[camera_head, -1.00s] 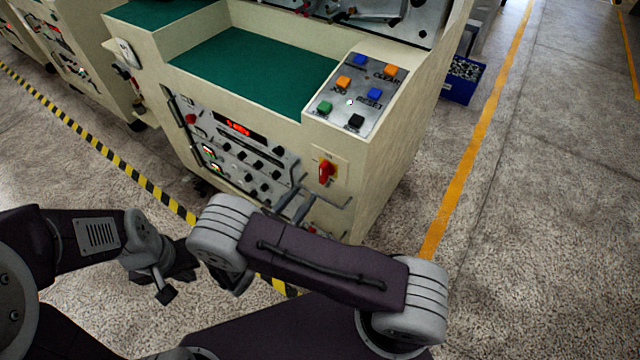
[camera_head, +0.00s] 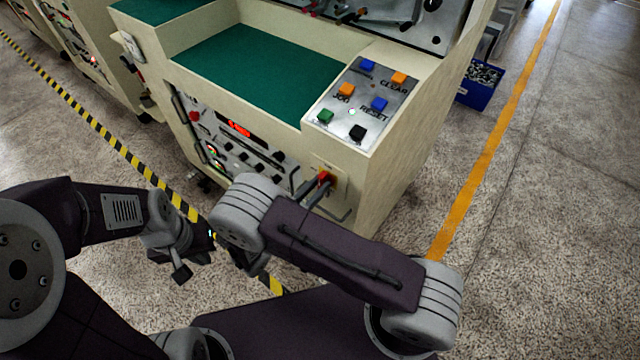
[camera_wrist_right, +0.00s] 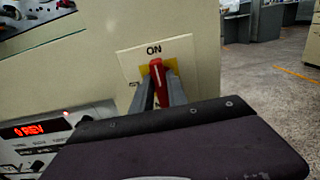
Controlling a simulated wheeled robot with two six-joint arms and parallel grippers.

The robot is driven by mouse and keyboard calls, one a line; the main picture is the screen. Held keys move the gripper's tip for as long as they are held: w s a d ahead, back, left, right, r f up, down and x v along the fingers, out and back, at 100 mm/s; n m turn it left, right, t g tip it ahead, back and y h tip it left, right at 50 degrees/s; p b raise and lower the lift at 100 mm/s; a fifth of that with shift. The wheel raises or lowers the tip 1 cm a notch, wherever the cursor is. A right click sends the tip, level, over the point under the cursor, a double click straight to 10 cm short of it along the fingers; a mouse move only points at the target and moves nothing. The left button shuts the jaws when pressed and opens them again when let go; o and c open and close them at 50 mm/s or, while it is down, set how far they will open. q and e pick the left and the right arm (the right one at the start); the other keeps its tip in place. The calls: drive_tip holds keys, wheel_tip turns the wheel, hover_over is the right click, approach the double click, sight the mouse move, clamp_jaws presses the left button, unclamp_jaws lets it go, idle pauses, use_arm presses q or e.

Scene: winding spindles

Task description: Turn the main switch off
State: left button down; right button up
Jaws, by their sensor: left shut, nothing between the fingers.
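The main switch (camera_head: 325,178) is a red rotary handle on a yellow and cream plate, low on the machine's front. In the right wrist view the handle (camera_wrist_right: 158,72) stands upright, pointing at the word ON. My right gripper (camera_wrist_right: 160,86) has its two grey fingers on either side of the handle; whether they press on it I cannot tell. In the head view the right fingers (camera_head: 312,190) reach the switch from the left.
The cream machine (camera_head: 385,190) carries a sloped button panel (camera_head: 362,100) above the switch and a control panel with a red display (camera_head: 238,127) to its left. A blue bin (camera_head: 480,88) stands on the floor at the right.

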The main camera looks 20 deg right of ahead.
clamp_jaws()
drive_tip(key=n+p, duration=0.2)
drive_tip(key=n, duration=0.1)
drive_tip(key=shift+w, duration=0.1)
drive_tip(key=n+p, duration=0.1)
drive_tip(key=n, duration=0.4)
drive_tip(key=shift+w+a+f+n+p, duration=0.1)
drive_tip(key=shift+f+n+p, duration=0.05)
drive_tip(key=shift+n+p, duration=0.25)
drive_tip(key=n, duration=0.4)
drive_tip(key=shift+w+f+n+p, duration=0.1)
drive_tip(key=shift+f+n+p, duration=0.05)
drive_tip(key=shift+n+p, duration=0.15)
drive_tip(key=shift+f+n, duration=0.2)
drive_tip(key=shift+n, duration=2)
